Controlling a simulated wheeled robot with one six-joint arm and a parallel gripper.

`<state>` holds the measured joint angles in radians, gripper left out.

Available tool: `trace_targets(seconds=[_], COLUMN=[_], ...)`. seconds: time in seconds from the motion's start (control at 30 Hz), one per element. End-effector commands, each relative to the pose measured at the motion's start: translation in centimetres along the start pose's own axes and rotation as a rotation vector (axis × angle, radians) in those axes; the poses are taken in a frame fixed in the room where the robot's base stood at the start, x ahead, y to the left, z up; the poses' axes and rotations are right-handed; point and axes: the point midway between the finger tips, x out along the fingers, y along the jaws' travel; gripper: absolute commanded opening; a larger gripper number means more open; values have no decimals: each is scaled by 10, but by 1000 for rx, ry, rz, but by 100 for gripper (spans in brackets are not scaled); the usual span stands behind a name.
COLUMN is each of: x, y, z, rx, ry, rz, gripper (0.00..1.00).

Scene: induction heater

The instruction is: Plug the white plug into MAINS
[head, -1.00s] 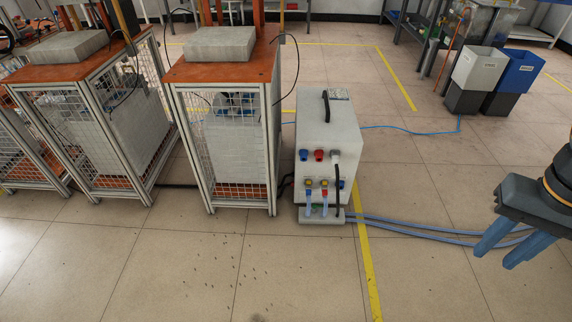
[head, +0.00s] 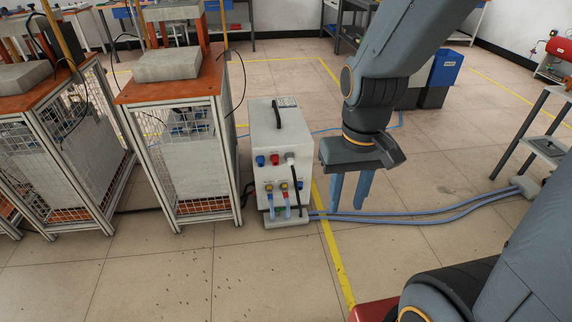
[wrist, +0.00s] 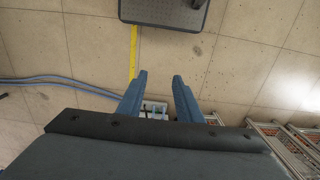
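The white heater box (head: 279,140) stands on the floor in the head view, with a black handle on top. Its front has a blue socket (head: 260,160), a red socket (head: 275,160) and a whitish plug (head: 291,158) with a black cable running down. I cannot read any MAINS label or tell how the plug is seated. My gripper (head: 346,207) is open and empty, pointing down to the right of the box, apart from it. In the wrist view my gripper (wrist: 160,74) shows a clear gap, with part of a white unit (wrist: 154,107) beyond the fingers.
Wire-mesh cabinets (head: 187,165) with orange tops stand left of the box. Blue hoses (head: 420,215) run along the floor to the right from the box's base. A yellow floor line (head: 334,255) passes beside it. The floor in front is clear.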

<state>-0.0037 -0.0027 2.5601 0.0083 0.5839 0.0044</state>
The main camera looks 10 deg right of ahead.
Motion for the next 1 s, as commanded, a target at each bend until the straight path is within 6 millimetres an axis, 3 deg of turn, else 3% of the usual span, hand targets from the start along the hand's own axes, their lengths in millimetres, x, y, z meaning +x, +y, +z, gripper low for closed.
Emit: trace_targets(seconds=[0.13, 0.27, 0.7, 1.0], x=[8, 36, 187, 289], y=[0, 0, 0, 0], z=[-11, -49, -283, -421], rx=[0, -1, -3, -6], ry=[18, 86, 556, 912], rz=[0, 0, 0, 0], gripper=[47, 47, 47, 47])
